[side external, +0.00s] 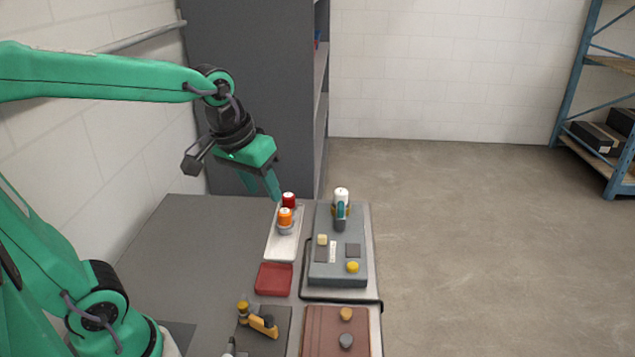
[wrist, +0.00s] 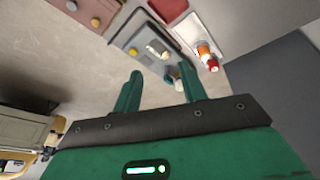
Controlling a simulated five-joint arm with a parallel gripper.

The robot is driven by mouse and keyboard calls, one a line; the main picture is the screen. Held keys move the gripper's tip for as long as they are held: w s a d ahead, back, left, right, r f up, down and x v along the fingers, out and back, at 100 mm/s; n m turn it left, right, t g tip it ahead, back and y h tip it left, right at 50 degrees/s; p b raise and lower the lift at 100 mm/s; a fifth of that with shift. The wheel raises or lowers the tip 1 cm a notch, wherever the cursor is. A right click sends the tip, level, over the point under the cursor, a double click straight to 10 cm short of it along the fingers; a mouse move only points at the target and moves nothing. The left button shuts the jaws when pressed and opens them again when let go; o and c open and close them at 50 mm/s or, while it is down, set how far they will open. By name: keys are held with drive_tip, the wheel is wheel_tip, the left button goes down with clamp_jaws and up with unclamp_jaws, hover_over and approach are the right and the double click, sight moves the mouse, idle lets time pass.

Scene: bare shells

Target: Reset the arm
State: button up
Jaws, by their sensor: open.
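My gripper (side external: 272,185) is green and hangs above the far end of the table, just over the white tray (side external: 281,247). In the wrist view its two green fingers (wrist: 162,90) stand apart with nothing held between them. A red-capped bottle (side external: 289,199) and an orange-capped bottle (side external: 285,217) stand at the tray's far end, below and close to the fingertips. I cannot tell from these views how much clearance there is. My green arm reaches in from the left, bent down at the wrist.
A grey device (side external: 325,272) with a white cylinder (side external: 341,195) stands right of the tray. A red dish (side external: 274,278), a dark pad holding a yellow-and-black tool (side external: 262,323) and a brown board (side external: 322,330) lie nearer. A grey cabinet (side external: 250,80) stands behind. Open floor (side external: 470,240) lies right.

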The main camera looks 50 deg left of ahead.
drive_tip(key=s+m+t, duration=0.1)
drive_tip(key=s+m, duration=0.2)
drive_tip(key=s, duration=0.5)
drive_tip(key=shift+s+d+f+t, duration=0.25)
drive_tip(key=shift+d+t, duration=0.1)
drive_tip(key=shift+t, duration=0.05)
idle(1.1)
